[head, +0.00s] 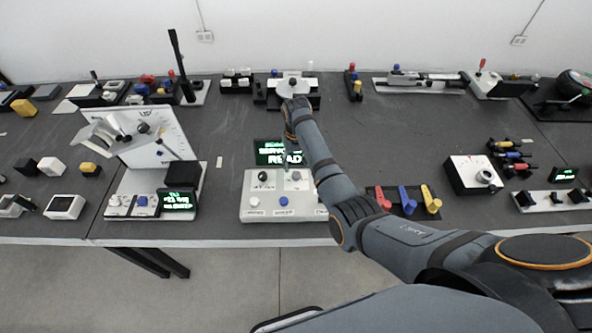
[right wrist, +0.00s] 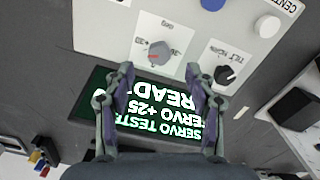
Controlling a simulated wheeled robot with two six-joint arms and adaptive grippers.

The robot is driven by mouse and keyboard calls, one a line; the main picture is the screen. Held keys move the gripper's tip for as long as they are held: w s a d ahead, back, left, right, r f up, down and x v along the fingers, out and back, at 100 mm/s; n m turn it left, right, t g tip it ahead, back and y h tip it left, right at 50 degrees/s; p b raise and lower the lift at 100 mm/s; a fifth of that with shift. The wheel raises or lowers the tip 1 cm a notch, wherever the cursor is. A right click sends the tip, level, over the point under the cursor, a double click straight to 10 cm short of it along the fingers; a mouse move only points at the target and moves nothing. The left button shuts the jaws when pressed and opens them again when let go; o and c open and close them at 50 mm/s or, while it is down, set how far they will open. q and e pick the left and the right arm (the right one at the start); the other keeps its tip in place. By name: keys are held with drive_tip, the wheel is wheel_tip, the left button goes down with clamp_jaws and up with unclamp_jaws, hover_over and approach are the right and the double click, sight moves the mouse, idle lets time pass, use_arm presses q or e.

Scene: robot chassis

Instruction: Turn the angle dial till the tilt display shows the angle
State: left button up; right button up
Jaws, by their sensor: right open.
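The white servo tester panel (head: 272,213) lies at the front middle of the table. Its black display (head: 279,153) reads SERVO TESTER, SERVO +25, READY; it shows upside down in the right wrist view (right wrist: 150,105). A grey dial with a red pointer mark (right wrist: 160,52) sits on the panel. A black knob (right wrist: 227,75) is beside it. My right gripper (right wrist: 160,74) is open over the display edge, its fingertips either side of the line toward the grey dial; contact is not visible. In the head view the right wrist hides part of this area. My left gripper is not in view.
Left of the panel stands a white protractor stand (head: 165,148) with its own small display (head: 178,200). Coloured levers (head: 407,200) lie to the right. My right arm crosses the right half.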

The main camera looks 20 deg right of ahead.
sight(296, 174)
drive_tip(key=f, duration=0.5)
drive_tip(key=shift+w+d+f, duration=0.1)
drive_tip(key=shift+w+f, duration=0.05)
drive_tip(key=shift+w, duration=0.2)
drive_tip(key=shift+f, duration=0.3)
drive_tip(key=shift+s+f, duration=0.1)
drive_tip(key=shift+f, duration=0.05)
drive_tip(key=shift+c, duration=0.2)
drive_tip(key=c, duration=1.1)
drive_tip(key=shift+n+p, duration=0.3)
drive_tip(key=shift+p, duration=0.2)
drive_tip(key=o, duration=1.1)
drive_tip(key=shift+o, duration=0.2)
drive_tip(key=shift+r, duration=0.35)
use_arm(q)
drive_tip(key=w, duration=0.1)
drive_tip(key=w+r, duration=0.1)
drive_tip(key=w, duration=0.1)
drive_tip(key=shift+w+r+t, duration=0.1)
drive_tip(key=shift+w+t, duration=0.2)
use_arm(e)
wheel_tip(296, 174, up, 11)
drive_tip(key=shift+r, duration=0.15)
